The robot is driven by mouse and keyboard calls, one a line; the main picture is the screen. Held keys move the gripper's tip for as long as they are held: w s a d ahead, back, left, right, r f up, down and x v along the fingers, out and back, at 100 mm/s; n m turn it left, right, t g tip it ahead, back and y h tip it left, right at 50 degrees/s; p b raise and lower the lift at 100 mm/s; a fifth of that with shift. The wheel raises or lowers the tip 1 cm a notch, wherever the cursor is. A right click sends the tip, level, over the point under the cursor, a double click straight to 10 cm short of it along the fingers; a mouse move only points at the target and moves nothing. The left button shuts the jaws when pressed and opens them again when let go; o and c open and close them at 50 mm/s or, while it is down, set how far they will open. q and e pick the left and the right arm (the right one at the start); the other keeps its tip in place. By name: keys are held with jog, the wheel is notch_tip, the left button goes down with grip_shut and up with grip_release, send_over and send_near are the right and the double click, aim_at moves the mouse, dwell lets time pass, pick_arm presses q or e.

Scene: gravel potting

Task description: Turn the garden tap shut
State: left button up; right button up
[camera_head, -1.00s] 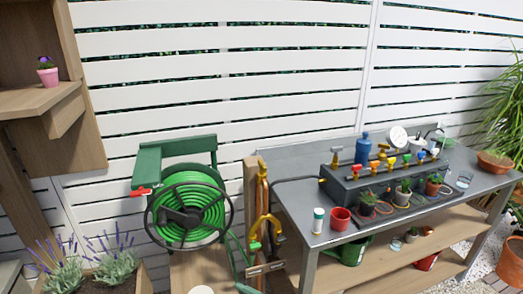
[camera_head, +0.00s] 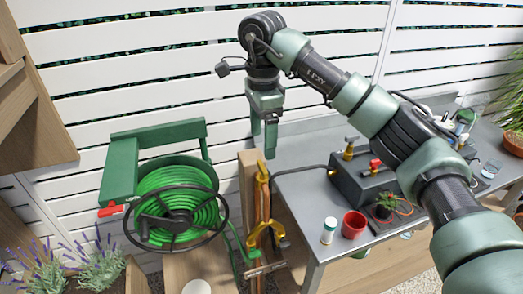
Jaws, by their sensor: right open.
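A wooden post (camera_head: 246,190) stands between the hose reel and the potting table. I cannot tell which yellow part is the tap's handle, or whether the tap is open or shut. My right gripper (camera_head: 264,140) hangs fingers-down just above the upper yellow piece, apart from it in the picture. It is open, with nothing seen between its fingers. My left gripper is not in view.
A green hose reel (camera_head: 180,208) with a black crank wheel stands left of the post. The grey table (camera_head: 302,190) to the right holds a red cup (camera_head: 353,224), a white bottle (camera_head: 329,230) and a grey box (camera_head: 345,184) with small valves. My right arm covers much of the table.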

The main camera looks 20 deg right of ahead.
aim_at(262, 166)
jog(key=shift+s+f, duration=0.2)
jog(key=shift+f, duration=0.15)
jog(key=shift+s+a+f+p, duration=0.1)
jog(key=shift+f+p, duration=0.25)
jog(key=shift+f, duration=1.3)
jog(key=shift+a+f+p, duration=0.1)
jog(key=shift+f+p, duration=0.25)
jog(key=shift+f, duration=1.3)
jog(key=c, duration=1.4)
